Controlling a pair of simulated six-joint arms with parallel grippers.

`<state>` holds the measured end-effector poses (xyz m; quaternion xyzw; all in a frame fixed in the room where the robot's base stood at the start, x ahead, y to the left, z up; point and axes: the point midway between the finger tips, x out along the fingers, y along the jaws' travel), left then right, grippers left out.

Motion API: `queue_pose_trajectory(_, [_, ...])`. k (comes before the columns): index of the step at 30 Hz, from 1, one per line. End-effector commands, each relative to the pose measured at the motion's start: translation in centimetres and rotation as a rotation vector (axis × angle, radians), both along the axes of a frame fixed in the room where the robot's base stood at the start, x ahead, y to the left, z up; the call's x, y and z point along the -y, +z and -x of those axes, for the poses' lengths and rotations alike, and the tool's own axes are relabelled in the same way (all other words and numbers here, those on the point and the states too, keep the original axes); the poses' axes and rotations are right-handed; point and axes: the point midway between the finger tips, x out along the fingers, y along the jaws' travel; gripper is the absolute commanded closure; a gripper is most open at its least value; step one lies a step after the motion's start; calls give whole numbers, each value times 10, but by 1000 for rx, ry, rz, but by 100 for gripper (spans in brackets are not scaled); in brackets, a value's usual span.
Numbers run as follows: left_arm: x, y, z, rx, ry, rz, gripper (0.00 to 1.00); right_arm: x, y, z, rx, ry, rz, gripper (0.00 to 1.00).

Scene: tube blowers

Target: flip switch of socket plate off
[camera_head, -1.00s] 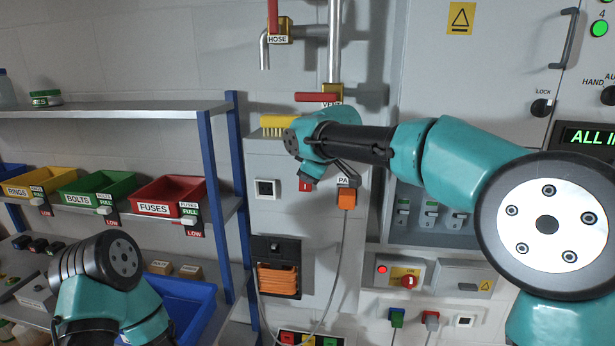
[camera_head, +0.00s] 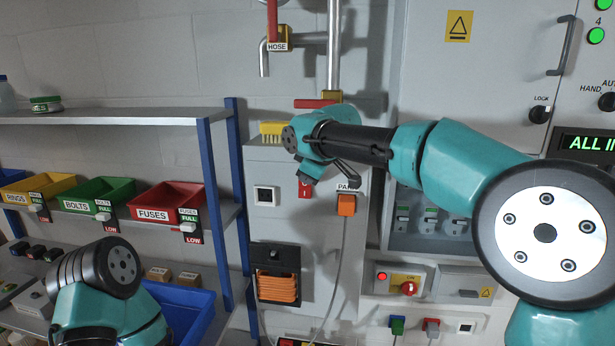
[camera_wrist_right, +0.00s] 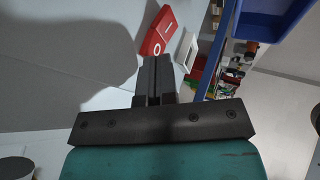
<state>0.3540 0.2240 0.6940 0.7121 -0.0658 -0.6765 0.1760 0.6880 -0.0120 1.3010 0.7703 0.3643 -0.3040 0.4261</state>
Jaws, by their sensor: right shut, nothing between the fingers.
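The red rocker switch (camera_head: 305,188) is on the grey wall panel in the head view, partly covered by my right wrist. In the right wrist view the switch (camera_wrist_right: 157,30) shows white O and I marks, with the O end nearer my gripper. My right gripper (camera_wrist_right: 157,62) is shut and empty, its fingertips close to the switch's O end. I cannot tell whether they touch it. A white-framed socket (camera_head: 266,195) is left of the switch, and an orange plug (camera_head: 346,204) with a grey cable is to its right. My left gripper is outside the view.
A yellow brush (camera_head: 271,130) lies on the panel's top ledge. Coiled orange cable (camera_head: 278,286) hangs below the socket. A shelf with a red FUSES bin (camera_head: 165,203) stands to the left. A grey cabinet (camera_head: 480,100) is to the right.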

Motion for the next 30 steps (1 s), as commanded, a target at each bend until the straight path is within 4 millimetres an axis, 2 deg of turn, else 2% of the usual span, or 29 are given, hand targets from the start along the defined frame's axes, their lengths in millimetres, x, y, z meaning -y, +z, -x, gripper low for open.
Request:
queue_pose_trajectory(5, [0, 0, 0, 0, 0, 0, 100, -3, 2, 9, 1, 4, 0, 100])
queue_pose_trajectory(13, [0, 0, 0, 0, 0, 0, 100, -16, 6, 41, 0, 16, 0, 100])
queue_pose_trajectory(30, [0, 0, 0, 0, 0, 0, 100, 15, 84, 70, 3, 12, -2, 100])
